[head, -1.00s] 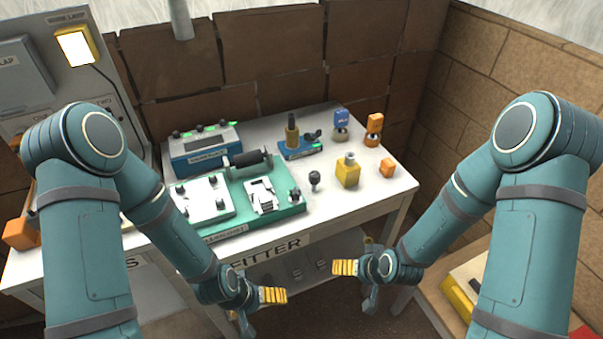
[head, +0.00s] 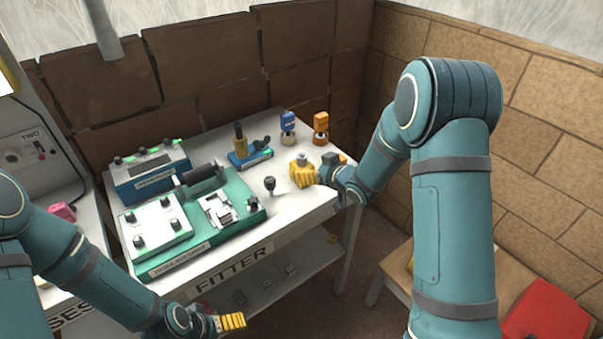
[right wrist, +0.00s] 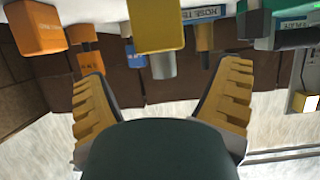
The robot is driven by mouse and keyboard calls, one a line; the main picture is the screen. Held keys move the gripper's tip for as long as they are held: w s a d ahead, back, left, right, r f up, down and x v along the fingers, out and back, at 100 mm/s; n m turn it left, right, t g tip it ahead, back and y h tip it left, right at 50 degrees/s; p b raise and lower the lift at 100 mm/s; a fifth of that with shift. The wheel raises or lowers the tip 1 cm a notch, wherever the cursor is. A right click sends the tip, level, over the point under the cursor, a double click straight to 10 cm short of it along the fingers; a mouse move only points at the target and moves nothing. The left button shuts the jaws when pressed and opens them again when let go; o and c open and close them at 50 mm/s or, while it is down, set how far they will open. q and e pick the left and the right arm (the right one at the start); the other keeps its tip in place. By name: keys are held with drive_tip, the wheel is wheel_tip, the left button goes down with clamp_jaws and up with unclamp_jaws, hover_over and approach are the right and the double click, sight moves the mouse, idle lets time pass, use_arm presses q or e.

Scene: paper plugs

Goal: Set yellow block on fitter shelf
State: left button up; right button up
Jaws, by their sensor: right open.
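The yellow block (head: 302,159), with a grey cylinder on top, stands upright on the worktop near its right front. My right gripper (head: 304,175) is at the block, its ridged yellow finger covering much of it in the head view. In the right wrist view, which is upside down, the open fingers (right wrist: 163,76) lie on either side of the block's line, with the block (right wrist: 157,25) between and beyond them. The fitter shelf (head: 268,272) is the lower board under the table labelled FITTER. My left gripper (head: 230,321) is low in front of the table; its opening is unclear.
An orange block (head: 341,158) is just behind my right gripper, also in the wrist view (right wrist: 36,28). Blue-topped (head: 288,125) and orange-topped (head: 320,127) pieces stand behind. A green tray (head: 240,195) with fixtures lies left. Several small grey pieces occupy the shelf's front.

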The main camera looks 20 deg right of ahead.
sight(305, 165)
drive_tip(key=shift+b+x, duration=0.3)
drive_tip(key=shift+x, duration=2.75)
drive_tip(key=shift+s+f, duration=0.1)
drive_tip(key=shift+f, duration=0.05)
drive_tip(key=c, duration=1.3)
